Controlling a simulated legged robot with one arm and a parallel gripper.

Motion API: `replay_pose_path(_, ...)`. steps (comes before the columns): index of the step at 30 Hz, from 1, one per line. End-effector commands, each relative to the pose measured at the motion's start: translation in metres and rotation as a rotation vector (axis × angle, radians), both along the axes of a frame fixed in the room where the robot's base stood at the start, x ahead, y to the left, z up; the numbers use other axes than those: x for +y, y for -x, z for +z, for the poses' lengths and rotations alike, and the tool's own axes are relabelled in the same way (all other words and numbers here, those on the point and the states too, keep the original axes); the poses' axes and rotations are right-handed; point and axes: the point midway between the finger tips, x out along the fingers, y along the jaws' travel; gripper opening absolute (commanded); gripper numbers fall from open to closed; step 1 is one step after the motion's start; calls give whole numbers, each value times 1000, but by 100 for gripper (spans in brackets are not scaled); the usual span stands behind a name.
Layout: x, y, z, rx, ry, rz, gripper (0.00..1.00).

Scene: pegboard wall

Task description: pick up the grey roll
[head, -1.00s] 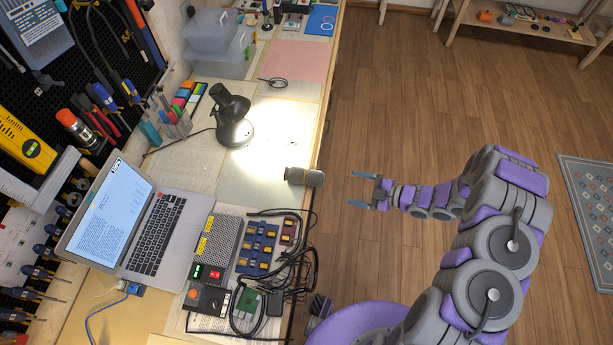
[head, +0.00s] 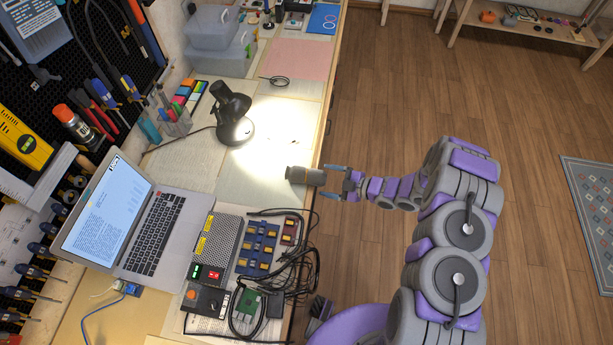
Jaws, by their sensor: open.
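The grey roll (head: 304,176) lies on its side on the workbench, close to the bench's right edge, with its length running left to right. My gripper (head: 331,181) is just right of the roll at the bench edge, with its two blue fingers apart and pointing left toward the roll's right end. The fingertips are very near that end; I cannot tell whether they touch it or reach around it. The gripper is open and holds nothing.
A black desk lamp (head: 233,112) stands left of the roll and lights the bench. A laptop (head: 128,222), circuit boards and a tangle of black cables (head: 290,265) lie nearer. The bench around the roll is mostly clear. Wooden floor (head: 440,80) is free on the right.

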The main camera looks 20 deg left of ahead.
Motion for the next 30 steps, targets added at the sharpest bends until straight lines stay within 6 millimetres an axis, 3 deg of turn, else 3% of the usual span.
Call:
replay_pose_path(6,19,0,-7,1,0,2,85)
replay_pose_path(15,21,0,-7,0,-1,0,85)
replay_pose_path(30,21,0,-7,0,0,0,38)
